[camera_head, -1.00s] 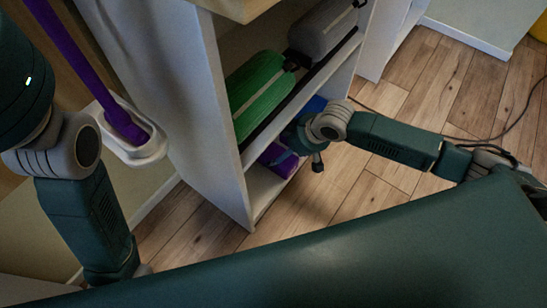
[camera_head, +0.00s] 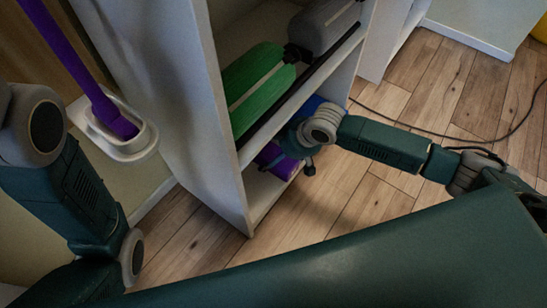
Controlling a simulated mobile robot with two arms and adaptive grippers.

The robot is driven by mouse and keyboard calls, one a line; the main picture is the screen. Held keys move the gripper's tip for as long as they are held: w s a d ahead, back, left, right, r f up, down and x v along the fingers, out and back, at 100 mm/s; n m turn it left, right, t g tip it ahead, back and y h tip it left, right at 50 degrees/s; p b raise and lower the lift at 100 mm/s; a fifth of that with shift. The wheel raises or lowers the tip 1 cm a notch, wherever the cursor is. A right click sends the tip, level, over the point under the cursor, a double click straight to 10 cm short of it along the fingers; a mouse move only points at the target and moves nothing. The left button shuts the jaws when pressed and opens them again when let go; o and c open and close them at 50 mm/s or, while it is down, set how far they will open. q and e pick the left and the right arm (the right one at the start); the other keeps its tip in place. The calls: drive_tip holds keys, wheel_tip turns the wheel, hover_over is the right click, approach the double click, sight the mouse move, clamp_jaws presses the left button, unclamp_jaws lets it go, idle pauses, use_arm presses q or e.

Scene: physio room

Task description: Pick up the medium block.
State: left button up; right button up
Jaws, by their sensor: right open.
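A purple block (camera_head: 284,168) lies in the lower compartment of the white shelf unit (camera_head: 225,180), partly covered by my right gripper. A blue block (camera_head: 312,104) shows behind my right wrist in the same compartment, mostly hidden. I cannot tell from their visible parts which one is the medium block. My right gripper (camera_head: 301,151) reaches into the front of this compartment, close to the purple block. It is open, though its fingers are small and dark, and I cannot tell whether it touches a block. My left arm is at the left edge, and its gripper is out of view.
A green roll (camera_head: 258,88) and a grey roll (camera_head: 322,27) lie on the shelf above, behind a dark front bar. A purple-handled item stands in a white holder (camera_head: 120,140) at the left. A cable (camera_head: 500,135) lies on the wooden floor.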

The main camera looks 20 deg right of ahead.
drive_tip(key=shift+f, duration=0.1)
drive_tip(key=c, duration=1.3)
